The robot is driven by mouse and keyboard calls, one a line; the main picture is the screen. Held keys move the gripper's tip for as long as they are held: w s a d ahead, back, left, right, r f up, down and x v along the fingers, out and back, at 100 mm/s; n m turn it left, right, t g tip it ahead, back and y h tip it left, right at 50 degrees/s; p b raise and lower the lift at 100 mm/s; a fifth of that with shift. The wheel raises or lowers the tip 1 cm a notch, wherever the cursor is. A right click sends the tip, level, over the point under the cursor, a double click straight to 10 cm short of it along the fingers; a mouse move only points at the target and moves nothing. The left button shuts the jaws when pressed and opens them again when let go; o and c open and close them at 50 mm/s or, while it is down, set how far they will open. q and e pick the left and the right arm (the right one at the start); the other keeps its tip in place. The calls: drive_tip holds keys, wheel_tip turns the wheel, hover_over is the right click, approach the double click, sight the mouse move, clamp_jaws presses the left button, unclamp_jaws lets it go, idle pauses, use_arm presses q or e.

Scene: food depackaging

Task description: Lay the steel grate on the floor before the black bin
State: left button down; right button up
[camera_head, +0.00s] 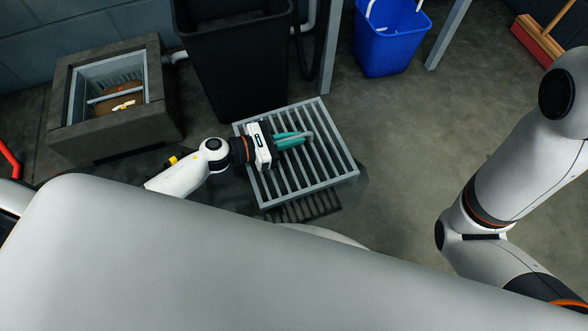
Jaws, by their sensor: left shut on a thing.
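The steel grate (339,159) is a light grey square frame with parallel bars, in the middle of the head view. It is directly in front of the tall black bin (236,62). A barred shadow shows on the floor below its near edge, so it seems to be a little above the floor, at least on that side. My left gripper (303,138), with teal fingers, reaches over the grate from the left and is shut on it near the middle bars. The exact grip is partly hidden by the fingers. My right gripper is out of view; only the right arm shows.
A square stone basin (158,113) with brown contents stands at the left. A blue bucket (386,38) stands behind, beside grey metal legs (447,35). A broom (541,38) lies at the upper right. The concrete floor (420,130) right of the grate is clear.

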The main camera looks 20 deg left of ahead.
use_arm(q)
wheel_tip(320, 180, down, 2)
drive_tip(key=shift+s+m+g, duration=0.1)
drive_tip(key=shift+m+g, duration=0.2)
drive_tip(key=shift+f+b, duration=0.4)
drive_tip(key=shift+b, duration=0.1)
wheel_tip(320, 180, down, 9)
drive_tip(key=b, duration=0.7)
drive_tip(key=shift+f, duration=0.15)
drive_tip(key=shift+f, duration=0.15)
drive_tip(key=c, duration=1.8)
unclamp_jaws()
drive_tip(key=shift+s+f, duration=0.1)
drive_tip(key=shift+f, duration=0.05)
drive_tip(key=shift+c, duration=0.2)
drive_tip(key=o, duration=0.4)
drive_tip(key=shift+c, duration=0.2)
